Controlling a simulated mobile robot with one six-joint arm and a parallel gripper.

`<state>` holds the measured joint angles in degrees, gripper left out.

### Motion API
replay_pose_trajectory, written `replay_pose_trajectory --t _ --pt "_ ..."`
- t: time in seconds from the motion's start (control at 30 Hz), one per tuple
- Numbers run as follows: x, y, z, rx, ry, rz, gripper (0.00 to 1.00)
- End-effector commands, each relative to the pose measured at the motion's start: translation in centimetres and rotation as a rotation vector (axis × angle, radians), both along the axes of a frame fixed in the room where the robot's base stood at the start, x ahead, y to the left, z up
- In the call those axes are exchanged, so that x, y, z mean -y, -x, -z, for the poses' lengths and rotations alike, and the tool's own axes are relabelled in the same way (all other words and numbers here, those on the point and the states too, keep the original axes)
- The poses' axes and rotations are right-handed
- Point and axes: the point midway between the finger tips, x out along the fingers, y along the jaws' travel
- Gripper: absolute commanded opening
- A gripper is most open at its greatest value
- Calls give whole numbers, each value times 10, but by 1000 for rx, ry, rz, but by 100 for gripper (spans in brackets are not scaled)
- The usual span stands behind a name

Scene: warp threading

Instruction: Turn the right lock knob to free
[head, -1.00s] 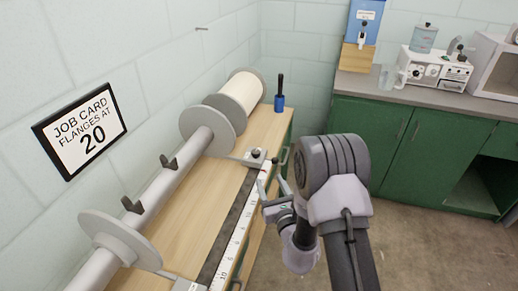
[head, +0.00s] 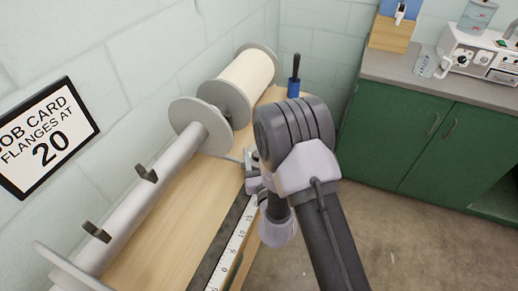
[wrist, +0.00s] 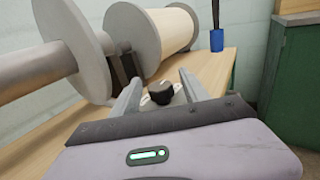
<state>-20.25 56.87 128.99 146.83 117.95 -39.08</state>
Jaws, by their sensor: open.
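The right lock knob (wrist: 160,90) is black and shows in the wrist view on a pale plate at the far end of the bench. My gripper (wrist: 160,80) is open, with one finger to the left of the knob and one to the right. The knob appears between or just beyond the fingertips; I cannot tell whether they touch it. In the head view my gripper (head: 250,172) is at the far end of the ruler, and my wrist hides the knob. The right flange (head: 202,125) is a grey disc on the beam beside it.
A white ruler (head: 232,246) runs along the bench top (head: 165,233). A blue holder with a dark handle (head: 293,86) stands at the bench's far end. A job card (head: 47,140) reads "Flanges at 20". Green cabinets (head: 402,150) stand right.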

Motion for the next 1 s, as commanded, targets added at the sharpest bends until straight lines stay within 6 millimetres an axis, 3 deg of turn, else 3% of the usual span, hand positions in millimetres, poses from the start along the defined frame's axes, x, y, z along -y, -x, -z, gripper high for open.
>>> replay_pose_trajectory --t 0.13,0.4,0.73,1.0 --pt "0 0 0 0 0 0 53" --pt "0 0 0 0 0 0 0" --pt "1 -1 0 0 0 -40 0" --pt "3 -2 0 2 0 -214 0"
